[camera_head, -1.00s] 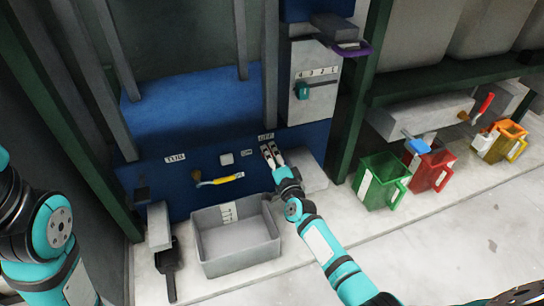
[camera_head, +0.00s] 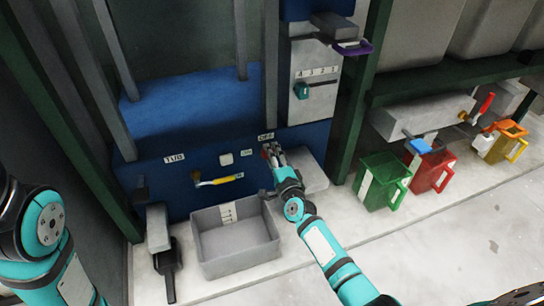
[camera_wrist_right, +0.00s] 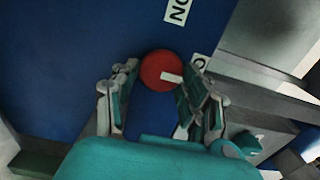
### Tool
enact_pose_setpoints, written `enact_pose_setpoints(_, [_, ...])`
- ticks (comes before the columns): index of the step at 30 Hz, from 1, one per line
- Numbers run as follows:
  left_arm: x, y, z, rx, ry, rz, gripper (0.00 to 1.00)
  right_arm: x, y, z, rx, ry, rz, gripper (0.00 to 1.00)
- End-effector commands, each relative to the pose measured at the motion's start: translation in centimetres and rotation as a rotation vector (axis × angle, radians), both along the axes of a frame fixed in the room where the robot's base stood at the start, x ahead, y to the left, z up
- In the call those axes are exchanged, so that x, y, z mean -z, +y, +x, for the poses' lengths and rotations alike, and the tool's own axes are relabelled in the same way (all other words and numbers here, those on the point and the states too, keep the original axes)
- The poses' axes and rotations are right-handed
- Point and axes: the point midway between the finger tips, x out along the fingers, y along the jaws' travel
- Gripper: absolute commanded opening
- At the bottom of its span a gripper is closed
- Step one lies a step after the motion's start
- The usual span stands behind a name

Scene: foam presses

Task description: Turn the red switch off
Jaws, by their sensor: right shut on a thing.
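The red switch (camera_wrist_right: 160,70) is a round red knob on the blue panel (camera_wrist_right: 75,60). A white mark on its face points right in the wrist view, towards a partly hidden label (camera_wrist_right: 198,64). In the head view a little of the red switch (camera_head: 265,154) shows below the "OFF" label (camera_head: 266,137) and right of the "ON" label (camera_head: 246,153). My right gripper (camera_head: 271,153) is at the panel, shut on the red switch, with one finger on each side of it in the right wrist view (camera_wrist_right: 158,88). My left gripper is out of view; only its arm shows.
A grey bin (camera_head: 235,256) stands below the panel. A yellow-handled lever (camera_head: 216,181) and a white button (camera_head: 226,159) are left of the switch. A grey box (camera_head: 311,175) is just right of my gripper. Green (camera_head: 375,190) and red jugs (camera_head: 437,168) stand further right.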

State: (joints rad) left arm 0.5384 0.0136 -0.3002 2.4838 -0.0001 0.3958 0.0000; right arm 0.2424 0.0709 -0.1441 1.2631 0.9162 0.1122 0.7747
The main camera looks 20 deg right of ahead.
Motion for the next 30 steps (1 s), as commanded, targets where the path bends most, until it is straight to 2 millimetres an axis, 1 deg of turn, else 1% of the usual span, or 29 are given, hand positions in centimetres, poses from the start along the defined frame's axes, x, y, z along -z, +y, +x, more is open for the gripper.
enact_pose_setpoints(2, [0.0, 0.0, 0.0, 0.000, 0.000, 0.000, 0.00, 0.4, 0.0, -0.2, 0.000, 0.006, 0.005, 0.13])
enact_pose_setpoints(3, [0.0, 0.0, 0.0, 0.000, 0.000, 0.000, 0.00, 0.4, 0.0, -0.2, 0.000, 0.006, 0.005, 0.49])
enact_pose_setpoints(7, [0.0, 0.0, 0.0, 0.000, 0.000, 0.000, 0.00, 0.3, 0.0, -0.1, 0.000, 0.005, 0.004, 0.66])
enact_pose_setpoints(14, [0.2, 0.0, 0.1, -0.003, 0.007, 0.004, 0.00, 0.1, 0.0, -0.1, 0.000, 0.002, 0.002, 0.66])
enact_pose_setpoints(17, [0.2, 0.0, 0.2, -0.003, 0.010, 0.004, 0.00, 0.1, 0.0, -0.5, 0.000, 0.002, 0.003, 0.66])
enact_pose_setpoints(20, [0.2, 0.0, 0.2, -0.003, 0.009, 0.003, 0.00, 0.2, 0.0, -1.7, 0.000, 0.003, 0.004, 0.66])
enact_pose_setpoints(27, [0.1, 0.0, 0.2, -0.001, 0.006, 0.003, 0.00, 0.2, -0.2, -5.7, 0.001, 0.004, 0.004, 0.66])
enact_pose_setpoints(30, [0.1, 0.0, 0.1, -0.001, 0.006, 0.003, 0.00, 0.3, -0.3, -6.9, 0.002, 0.004, 0.003, 0.66])
